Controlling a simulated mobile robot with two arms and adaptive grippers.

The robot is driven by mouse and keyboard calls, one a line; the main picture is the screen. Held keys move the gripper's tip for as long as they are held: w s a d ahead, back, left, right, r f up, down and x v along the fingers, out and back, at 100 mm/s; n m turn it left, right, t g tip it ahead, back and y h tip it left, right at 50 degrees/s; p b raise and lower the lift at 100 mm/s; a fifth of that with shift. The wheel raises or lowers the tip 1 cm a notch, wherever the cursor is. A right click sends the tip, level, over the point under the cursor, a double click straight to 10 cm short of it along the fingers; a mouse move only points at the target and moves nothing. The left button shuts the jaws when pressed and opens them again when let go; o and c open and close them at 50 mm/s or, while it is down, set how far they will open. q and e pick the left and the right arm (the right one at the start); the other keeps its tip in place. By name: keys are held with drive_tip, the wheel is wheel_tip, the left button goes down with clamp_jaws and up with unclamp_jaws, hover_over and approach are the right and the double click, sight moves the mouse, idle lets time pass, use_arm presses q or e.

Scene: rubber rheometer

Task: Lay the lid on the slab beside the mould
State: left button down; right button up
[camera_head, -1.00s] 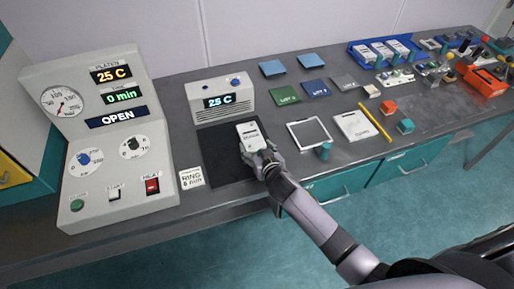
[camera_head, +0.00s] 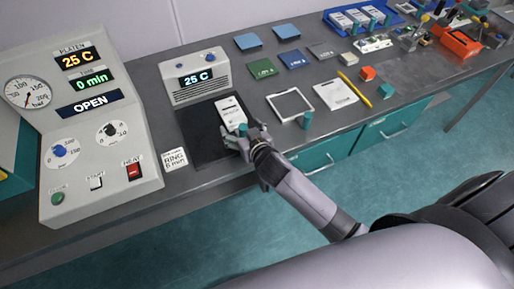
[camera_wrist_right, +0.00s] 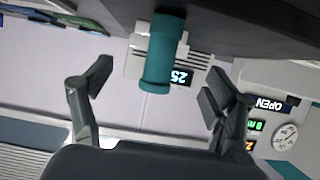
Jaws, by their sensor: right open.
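The dark slab (camera_head: 199,139) lies on the bench in front of a small box with a 25 C display. A white, labelled, flat-topped piece (camera_head: 230,111) rests on its right part; I cannot tell whether this is the mould, the lid or both stacked. A teal cylindrical handle (camera_head: 243,130) stands at its near edge. My right gripper (camera_head: 247,138) is at this handle. In the right wrist view, the open fingers (camera_wrist_right: 155,88) stand apart on either side of the teal handle (camera_wrist_right: 162,55), with gaps visible. My left gripper is not in view.
Right of the slab lie a white open frame (camera_head: 290,105) with a teal handle, a white labelled plate (camera_head: 335,95) and a yellow stick (camera_head: 355,89). The control panel (camera_head: 85,130) stands at left. A RING card (camera_head: 174,160) lies left of the slab.

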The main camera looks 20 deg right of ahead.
drive_tip(key=b+v, duration=0.2)
drive_tip(key=v, duration=1)
drive_tip(key=shift+s+r, duration=0.25)
drive_tip(key=shift+f, duration=0.1)
drive_tip(key=s+d+f+n+g, duration=0.1)
drive_tip(key=s+f+g, duration=0.15)
drive_tip(key=f, duration=0.85)
drive_tip(key=s+d+f+g, duration=0.1)
drive_tip(key=s+f+g, duration=0.15)
drive_tip(key=f, duration=0.85)
drive_tip(key=s+f+n+g, duration=0.15)
drive_tip(key=s+f, duration=0.25)
drive_tip(key=f, duration=0.7)
drive_tip(key=s+d+f+g, duration=0.2)
drive_tip(key=s+f+g, duration=0.1)
drive_tip(key=s+f, duration=0.9)
drive_tip(key=shift+s+d+f, duration=0.4)
drive_tip(key=shift+s, duration=0.25)
drive_tip(key=shift+o, duration=0.4)
drive_tip(key=s+d+f+g, duration=0.1)
drive_tip(key=s+f+g, duration=0.2)
drive_tip(key=s, duration=1)
wheel_tip(320, 180, down, 3)
drive_tip(key=shift+s+d+r, duration=0.2)
drive_tip(key=shift+s+d, duration=0.05)
drive_tip(key=shift+s, duration=0.1)
